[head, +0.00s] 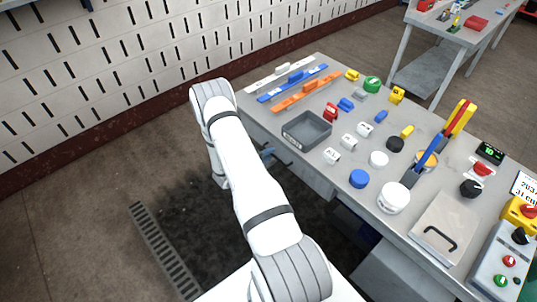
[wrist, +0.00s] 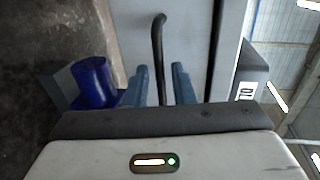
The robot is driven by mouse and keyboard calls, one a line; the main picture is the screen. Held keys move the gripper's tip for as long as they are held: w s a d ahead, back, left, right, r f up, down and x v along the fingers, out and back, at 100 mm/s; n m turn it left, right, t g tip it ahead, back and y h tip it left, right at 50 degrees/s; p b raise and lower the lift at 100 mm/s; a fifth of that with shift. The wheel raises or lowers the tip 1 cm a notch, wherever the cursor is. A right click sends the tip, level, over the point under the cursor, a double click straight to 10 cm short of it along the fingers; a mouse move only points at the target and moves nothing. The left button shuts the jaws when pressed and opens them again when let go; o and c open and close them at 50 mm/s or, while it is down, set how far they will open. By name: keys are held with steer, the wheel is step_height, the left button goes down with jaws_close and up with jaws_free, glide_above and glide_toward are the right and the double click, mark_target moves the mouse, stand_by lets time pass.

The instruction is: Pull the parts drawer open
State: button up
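The parts drawer's pale grey front (wrist: 195,35) fills the middle of the wrist view. Its black bar handle (wrist: 158,50) runs lengthwise down that picture. My gripper (wrist: 161,72) is open, with one blue-grey finger on each side of the handle. Gaps show between handle and fingers, so I see no grip on it. The handle's lower end passes behind my gripper body. Whether the drawer stands out at all cannot be told.
A dark blue round object (wrist: 94,82) is left of my fingers in the wrist view. A grey tray (head: 307,130), caps, small blocks and tools crowd the bench top. A slotted wall panel (head: 120,60) stands behind. The floor left of the bench is clear except for a grate (head: 165,250).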

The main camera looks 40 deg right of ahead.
jaws_close()
